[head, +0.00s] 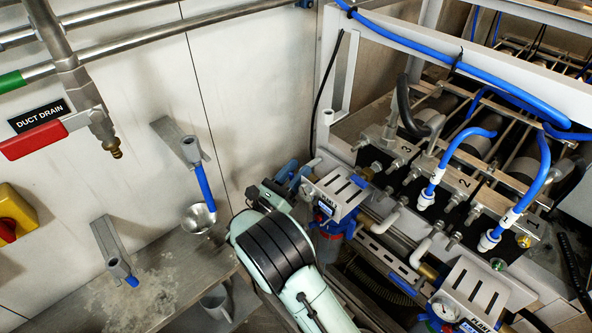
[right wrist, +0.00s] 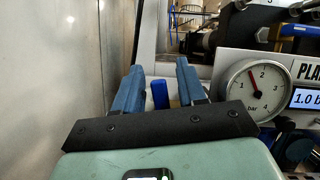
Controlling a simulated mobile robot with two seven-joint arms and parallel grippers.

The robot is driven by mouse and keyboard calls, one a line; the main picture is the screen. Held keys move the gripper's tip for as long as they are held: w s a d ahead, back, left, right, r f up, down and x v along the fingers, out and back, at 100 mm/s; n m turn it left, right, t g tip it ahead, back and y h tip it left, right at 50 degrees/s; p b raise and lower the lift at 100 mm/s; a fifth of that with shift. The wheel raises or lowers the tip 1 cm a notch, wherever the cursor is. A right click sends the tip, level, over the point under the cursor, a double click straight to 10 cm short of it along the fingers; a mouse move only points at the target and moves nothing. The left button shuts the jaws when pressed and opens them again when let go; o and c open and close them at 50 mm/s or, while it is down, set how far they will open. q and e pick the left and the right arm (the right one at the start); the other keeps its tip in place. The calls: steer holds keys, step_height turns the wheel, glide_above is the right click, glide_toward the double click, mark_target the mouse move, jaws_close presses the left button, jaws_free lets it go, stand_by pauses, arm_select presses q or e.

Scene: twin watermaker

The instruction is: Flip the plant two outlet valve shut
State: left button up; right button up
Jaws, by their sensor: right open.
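My right gripper (head: 296,173) is at the left end of the far plant unit, its blue fingers apart. In the right wrist view the open gripper (right wrist: 159,72) has a blue lever-like piece (right wrist: 160,95) between its fingers, seemingly the outlet valve's handle. A brassy part (right wrist: 175,100) shows just right of it. I cannot tell whether the fingers touch the blue piece. In the head view the valve is mostly hidden by my gripper and wrist. The plant panel (head: 337,191) is just right of the gripper. My left gripper is not in view.
A gauge (right wrist: 254,92) and a "1.0 b" display are close right of the fingers. A pale wall (right wrist: 60,70) is on the left.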

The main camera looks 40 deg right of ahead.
steer(key=shift+d, duration=0.1)
jaws_close()
steer(key=shift+s+r+m+g, duration=0.1)
steer(key=shift+s+m+g, duration=0.2)
steer(key=shift+m, duration=0.45)
steer(key=shift+s+f+m+g, duration=0.15)
steer(key=shift+m+g, duration=0.3)
steer(key=shift+m, duration=0.25)
steer(key=shift+s+r+m+g, duration=0.2)
steer(key=shift+m+g, duration=0.15)
steer(key=shift+m, duration=0.4)
jaws_free()
